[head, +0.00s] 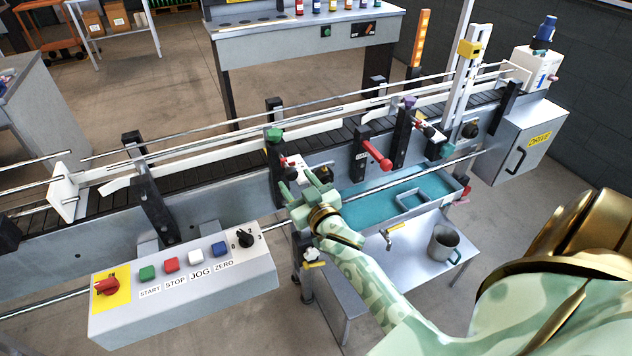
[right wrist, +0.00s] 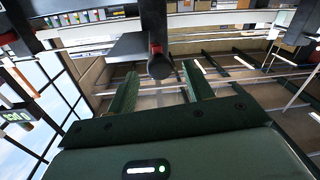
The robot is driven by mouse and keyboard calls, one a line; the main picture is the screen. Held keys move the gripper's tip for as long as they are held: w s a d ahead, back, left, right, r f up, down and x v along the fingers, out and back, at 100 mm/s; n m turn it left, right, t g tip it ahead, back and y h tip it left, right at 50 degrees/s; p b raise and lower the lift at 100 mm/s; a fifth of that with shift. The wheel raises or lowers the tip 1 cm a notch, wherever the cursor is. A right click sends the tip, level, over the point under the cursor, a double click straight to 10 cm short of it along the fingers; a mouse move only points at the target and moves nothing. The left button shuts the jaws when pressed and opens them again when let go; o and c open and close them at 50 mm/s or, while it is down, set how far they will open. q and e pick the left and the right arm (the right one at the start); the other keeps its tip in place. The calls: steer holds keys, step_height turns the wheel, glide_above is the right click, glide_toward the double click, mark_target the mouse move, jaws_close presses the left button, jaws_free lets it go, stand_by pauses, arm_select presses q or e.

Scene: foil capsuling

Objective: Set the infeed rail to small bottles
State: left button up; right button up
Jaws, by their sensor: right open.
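Long guide rails (head: 215,142) run along both sides of the dark conveyor belt (head: 225,163). A black post with a green knob (head: 274,134) stands on the near side, just left of my right gripper. My right gripper (head: 308,180) is open, in front of the conveyor's near side. In the right wrist view its fingers (right wrist: 161,88) are spread, and a dark round knob end (right wrist: 160,67) with red behind it shows between their tips. I cannot tell whether they touch it. Markings for small bottles are not readable. My left gripper is not in view.
A red handle (head: 377,155) and a purple knob (head: 409,102) are right of my gripper. A teal tray (head: 352,198) lies beside it. A control box (head: 185,298) stands front left, and a metal mug (head: 444,243) sits on a low shelf.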

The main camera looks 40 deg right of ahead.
steer(key=s+a, duration=0.1)
steer(key=s, duration=0.9)
steer(key=shift+s+a, duration=0.4)
steer(key=s+a+f+n+g+y, duration=0.1)
steer(key=s+a+f+g, duration=0.3)
steer(key=f, duration=0.7)
steer(key=s+f+g+y, duration=0.1)
steer(key=s+f+g, duration=0.1)
steer(key=s+f, duration=0.65)
steer(key=s+a+f+n+g+y, duration=0.1)
steer(key=s+a+f+g, duration=0.2)
steer(key=f, duration=1.1)
steer(key=s+f+n+g, duration=0.1)
steer(key=s+f+g, duration=0.3)
steer(key=s, duration=0.7)
steer(key=s+d+f+g+b, duration=0.1)
steer(key=s+f+g, duration=0.3)
steer(key=s+f, duration=0.4)
steer(key=s, duration=0.4)
steer(key=shift+f+n, duration=0.25)
steer(key=shift+n, duration=0.15)
